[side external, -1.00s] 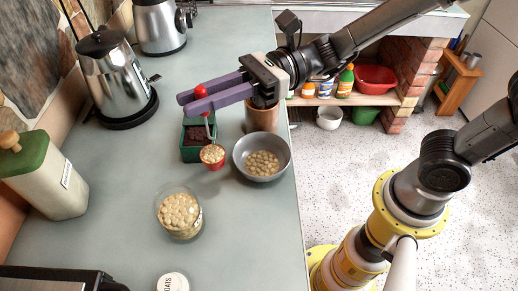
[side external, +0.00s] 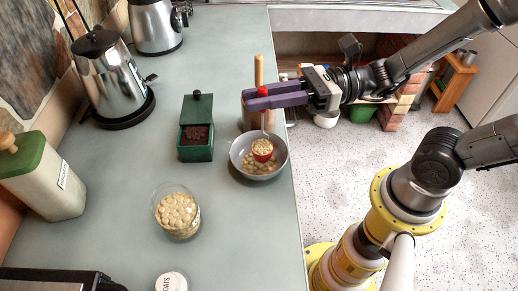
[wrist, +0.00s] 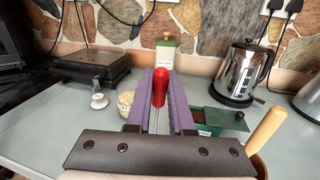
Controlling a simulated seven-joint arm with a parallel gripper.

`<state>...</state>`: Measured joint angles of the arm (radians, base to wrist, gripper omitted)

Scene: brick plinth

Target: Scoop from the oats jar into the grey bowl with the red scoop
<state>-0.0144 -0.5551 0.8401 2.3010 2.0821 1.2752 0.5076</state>
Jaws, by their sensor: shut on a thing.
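My gripper (side external: 276,97) has purple fingers and is shut on the handle of the red scoop (side external: 263,155). The red handle top also shows between the fingers in the wrist view (wrist: 160,88). The scoop's cup hangs over the grey bowl (side external: 240,165) and is heaped with oats. The bowl has pale oats in its bottom. I cannot tell whether the cup touches them. The oats jar (side external: 178,212) is clear glass, open, and full of pale pieces, to the lower left of the bowl. In the wrist view the jar (wrist: 126,103) is partly hidden by the fingers.
A green box with dark contents (side external: 196,143) stands left of the bowl. A brown pot (side external: 250,120) with a wooden handle stands right behind the bowl. A white lid (side external: 171,282) lies at the front. A kettle (side external: 112,75) and a green-lidded canister (side external: 45,180) stand left. The counter's right edge is close to the bowl.

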